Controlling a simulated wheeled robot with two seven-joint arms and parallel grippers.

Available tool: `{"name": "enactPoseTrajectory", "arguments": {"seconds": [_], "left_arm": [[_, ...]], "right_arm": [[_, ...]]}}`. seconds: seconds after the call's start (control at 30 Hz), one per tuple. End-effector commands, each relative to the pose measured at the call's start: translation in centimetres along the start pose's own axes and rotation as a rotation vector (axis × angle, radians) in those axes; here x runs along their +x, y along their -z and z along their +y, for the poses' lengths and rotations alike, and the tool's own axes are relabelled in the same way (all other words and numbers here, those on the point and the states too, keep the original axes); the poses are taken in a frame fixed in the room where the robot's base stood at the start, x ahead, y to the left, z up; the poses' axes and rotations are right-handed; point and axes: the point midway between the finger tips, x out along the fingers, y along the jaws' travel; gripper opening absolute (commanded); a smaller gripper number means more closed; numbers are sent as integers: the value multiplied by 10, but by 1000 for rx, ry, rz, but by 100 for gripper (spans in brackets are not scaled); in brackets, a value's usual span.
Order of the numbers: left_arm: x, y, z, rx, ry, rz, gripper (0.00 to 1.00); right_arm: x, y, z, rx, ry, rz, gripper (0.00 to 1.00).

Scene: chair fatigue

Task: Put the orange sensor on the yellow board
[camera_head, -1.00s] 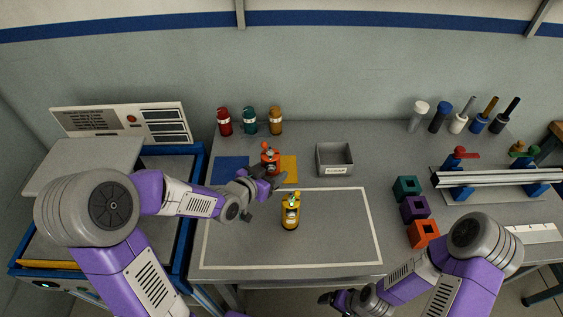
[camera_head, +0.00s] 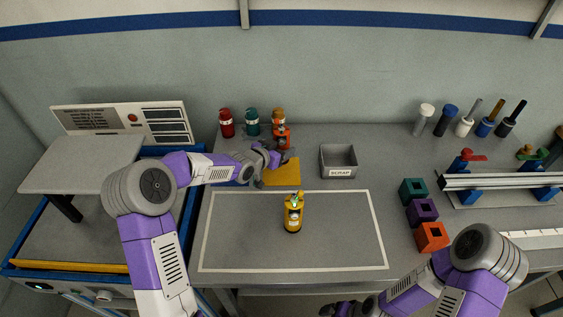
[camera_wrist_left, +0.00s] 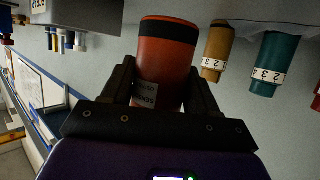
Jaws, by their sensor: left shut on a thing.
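The orange sensor (camera_head: 282,138) is an orange cylinder with a dark band. My left gripper (camera_head: 272,158) is shut on it, at the back of the table behind the yellow board. In the left wrist view the orange sensor (camera_wrist_left: 165,62) stands between the two fingers of my left gripper (camera_wrist_left: 160,90). The yellow board (camera_head: 284,174) lies flat on the table, partly covered by my left gripper. Whether the sensor touches the table cannot be told. My right gripper (camera_head: 345,308) is low at the bottom edge, and its jaws are unclear.
Red (camera_head: 226,123), teal (camera_head: 252,122) and ochre (camera_head: 278,116) cylinders stand at the back, the ochre one close behind the sensor. A grey scrap bin (camera_head: 338,160) stands right of the board. A yellow sensor (camera_head: 293,213) stands inside the white-outlined area. Coloured blocks (camera_head: 422,210) are farther right.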

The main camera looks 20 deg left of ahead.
Motion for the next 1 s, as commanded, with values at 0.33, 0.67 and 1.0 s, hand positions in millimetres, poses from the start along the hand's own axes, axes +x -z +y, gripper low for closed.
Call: {"name": "enactPoseTrajectory", "arguments": {"seconds": [0.33,0.67,1.0], "left_arm": [[18,-43,0,0,0,1,25],[19,-45,0,1,0,2,25],[19,-46,0,1,0,0,85]], "right_arm": [[15,1,6,0,0,0,90],[17,1,6,0,0,0,90],[17,1,6,0,0,0,90]]}}
